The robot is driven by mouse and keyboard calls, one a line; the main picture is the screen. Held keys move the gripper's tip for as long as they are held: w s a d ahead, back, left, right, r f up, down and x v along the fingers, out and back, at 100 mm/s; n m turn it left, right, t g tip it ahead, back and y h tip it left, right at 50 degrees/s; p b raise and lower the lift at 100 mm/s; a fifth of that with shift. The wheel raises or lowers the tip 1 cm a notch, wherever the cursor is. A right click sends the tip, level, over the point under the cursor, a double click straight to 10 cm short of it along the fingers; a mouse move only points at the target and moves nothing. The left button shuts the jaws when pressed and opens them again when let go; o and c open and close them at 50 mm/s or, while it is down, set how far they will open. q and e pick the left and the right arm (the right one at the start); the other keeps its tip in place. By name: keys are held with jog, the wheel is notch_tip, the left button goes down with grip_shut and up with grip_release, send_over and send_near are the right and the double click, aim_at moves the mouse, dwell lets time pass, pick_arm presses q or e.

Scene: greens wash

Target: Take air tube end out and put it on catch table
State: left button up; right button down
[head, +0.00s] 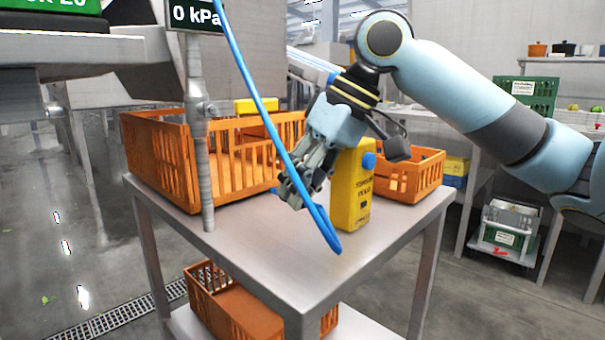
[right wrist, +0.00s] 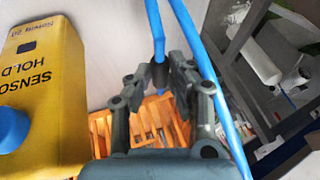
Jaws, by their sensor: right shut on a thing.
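The blue air tube (head: 252,85) hangs from the top of the head view, passes in front of my right gripper and loops low over the table's front. My right gripper (head: 290,188) is shut on the air tube end, left of the yellow sensor-hold box (head: 343,200). In the right wrist view, the tube end's dark fitting (right wrist: 158,76) sits between the fingertips, with blue tube leading up from it. Another run of tube (right wrist: 214,72) passes beside the right finger. The metal table (head: 270,250) is below the gripper. My left gripper is not in view.
A large orange crate (head: 165,165) stands behind a metal post (head: 197,150) bearing a "0 kPa" sign (head: 195,16). A smaller orange crate (head: 410,180) is right of the yellow box. The table's front is clear. Another orange crate (head: 240,308) is on the lower shelf.

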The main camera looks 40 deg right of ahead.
aim_at(291, 244)
jog(key=shift+f+b, duration=0.75)
jog(key=shift+f, duration=2.3)
jog(key=c, duration=1.1)
grip_release()
notch_tip(291, 244, up, 10)
jog(key=shift+r, duration=0.1)
